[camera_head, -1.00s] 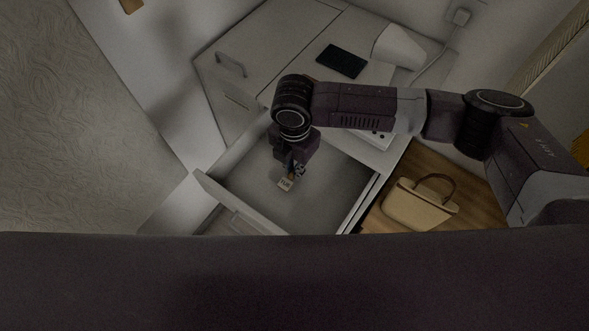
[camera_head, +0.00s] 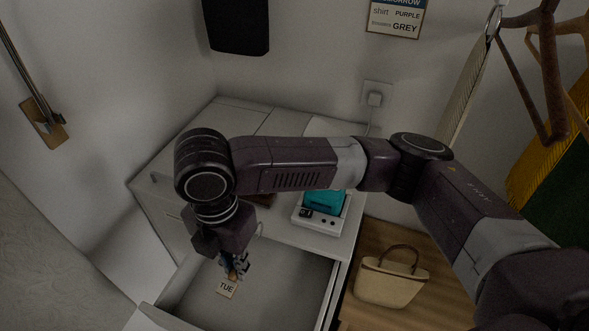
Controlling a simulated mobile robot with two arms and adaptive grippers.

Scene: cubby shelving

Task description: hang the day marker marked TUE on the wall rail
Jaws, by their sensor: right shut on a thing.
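The small cream day marker marked TUE (camera_head: 226,289) hangs at the fingertips of my right gripper (camera_head: 236,270), which is shut on it. The marker shows over the open drawer (camera_head: 285,290), its lettering facing the camera; how high it is above the drawer floor is hard to tell. My left gripper is not in view. At the left wall a wooden plate (camera_head: 43,122) carries thin dark metal bars; I cannot tell whether this is the wall rail.
A white device with a teal top (camera_head: 320,210) stands on the cabinet (camera_head: 226,117) behind my arm. A beige handbag (camera_head: 390,283) sits on the wooden floor at right. Hangers with clothes (camera_head: 540,70) hang at upper right. A sign (camera_head: 396,18) and a dark panel (camera_head: 238,25) are on the back wall.

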